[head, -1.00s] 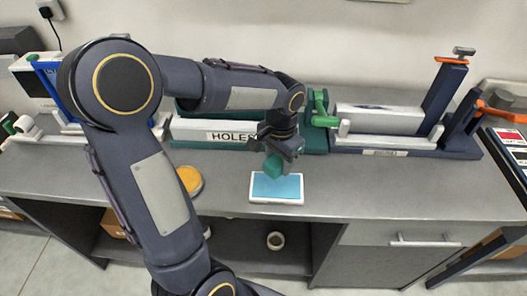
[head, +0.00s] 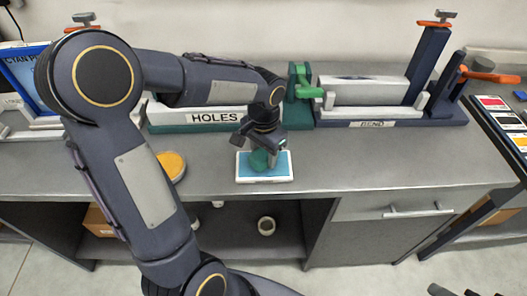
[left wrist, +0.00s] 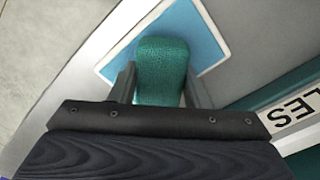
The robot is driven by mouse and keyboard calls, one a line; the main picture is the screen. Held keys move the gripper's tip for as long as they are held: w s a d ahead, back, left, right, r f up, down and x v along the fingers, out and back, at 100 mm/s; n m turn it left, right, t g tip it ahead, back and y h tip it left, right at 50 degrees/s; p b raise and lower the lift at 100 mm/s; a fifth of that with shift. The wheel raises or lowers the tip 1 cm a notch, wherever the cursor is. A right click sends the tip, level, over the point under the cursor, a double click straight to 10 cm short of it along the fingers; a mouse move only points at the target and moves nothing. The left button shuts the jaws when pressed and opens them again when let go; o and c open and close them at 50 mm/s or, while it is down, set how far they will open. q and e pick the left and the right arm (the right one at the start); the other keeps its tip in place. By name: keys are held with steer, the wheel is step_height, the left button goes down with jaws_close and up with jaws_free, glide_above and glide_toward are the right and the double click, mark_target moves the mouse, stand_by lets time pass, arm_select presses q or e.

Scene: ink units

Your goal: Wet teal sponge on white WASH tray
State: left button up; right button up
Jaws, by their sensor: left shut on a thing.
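The teal sponge (head: 260,160) is between the fingers of my left gripper (head: 263,152), which is shut on it. It also shows in the left wrist view (left wrist: 161,68), with a finger of the gripper (left wrist: 160,88) on each side. The white WASH tray (head: 241,177) with a blue inside lies on the grey counter, below the gripper. In the left wrist view the tray (left wrist: 221,42) lies behind the sponge. The sponge is over or on the blue area; I cannot tell whether it touches. No WASH lettering is readable.
A green HOLES unit (head: 220,123) stands behind the tray, and a blue BEND unit (head: 390,122) stands to its right. A round orange-yellow dish (head: 172,165) is left of the tray. The counter (head: 350,175) right of the tray is clear.

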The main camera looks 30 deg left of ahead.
mark_target(264, 153)
arm_select(q)
steer(key=shift+f+b, duration=0.4)
steer(key=shift+f, duration=0.2)
stand_by(1.8)
steer(key=shift+r, duration=0.1)
step_height(264, 153, up, 7)
steer(key=p, duration=0.6)
stand_by(0.8)
